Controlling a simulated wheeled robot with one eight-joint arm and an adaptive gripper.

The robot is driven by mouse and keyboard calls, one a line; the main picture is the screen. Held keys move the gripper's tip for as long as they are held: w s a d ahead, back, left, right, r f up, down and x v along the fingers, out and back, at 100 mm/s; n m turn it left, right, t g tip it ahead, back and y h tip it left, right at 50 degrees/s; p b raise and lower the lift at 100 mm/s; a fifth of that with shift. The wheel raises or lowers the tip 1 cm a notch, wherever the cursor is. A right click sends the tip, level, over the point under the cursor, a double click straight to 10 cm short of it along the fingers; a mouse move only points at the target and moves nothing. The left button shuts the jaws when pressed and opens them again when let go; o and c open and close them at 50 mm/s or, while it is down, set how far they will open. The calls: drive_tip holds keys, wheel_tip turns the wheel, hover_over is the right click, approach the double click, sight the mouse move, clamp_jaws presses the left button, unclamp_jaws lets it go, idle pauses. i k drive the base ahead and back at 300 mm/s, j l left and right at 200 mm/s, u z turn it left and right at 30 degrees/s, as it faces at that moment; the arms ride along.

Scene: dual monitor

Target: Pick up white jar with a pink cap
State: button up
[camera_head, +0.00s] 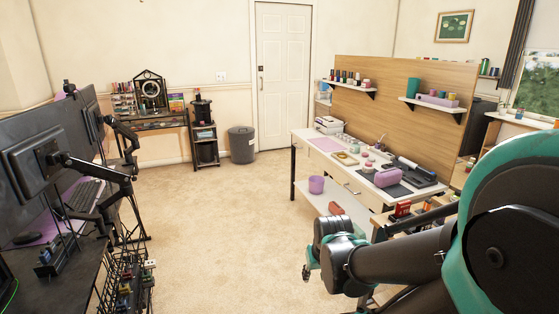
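Several small white jars with pinkish caps stand on the white desk (310,142) at centre right. One jar (369,167) is near the middle of the desktop, and another jar (364,151) is a little behind it. They are too small to tell which one is the white jar with a pink cap. My gripper (308,271) hangs in the lower middle, in front of the desk and apart from the jars. It is small and partly hidden by my wrist, so its opening is unclear. No held thing can be made out.
A pink-purple case (388,177) and a dark machine (417,172) crowd the desk's right end. A purple bin (316,185) is on its lower shelf. Wall shelves (437,107) hang above. Monitors (33,154) stand at left. The carpet (215,220) between is clear.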

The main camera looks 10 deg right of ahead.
sight(365, 169)
drive_tip(key=i, duration=1.4)
drive_tip(key=i+j+z, duration=0.1)
drive_tip(key=i+z, duration=0.4)
drive_tip(key=i+j+z, duration=0.25)
drive_tip(key=i+z, duration=0.2)
drive_tip(key=i+j+z, duration=0.5)
drive_tip(key=k+l, duration=0.05)
drive_tip(key=k, duration=0.05)
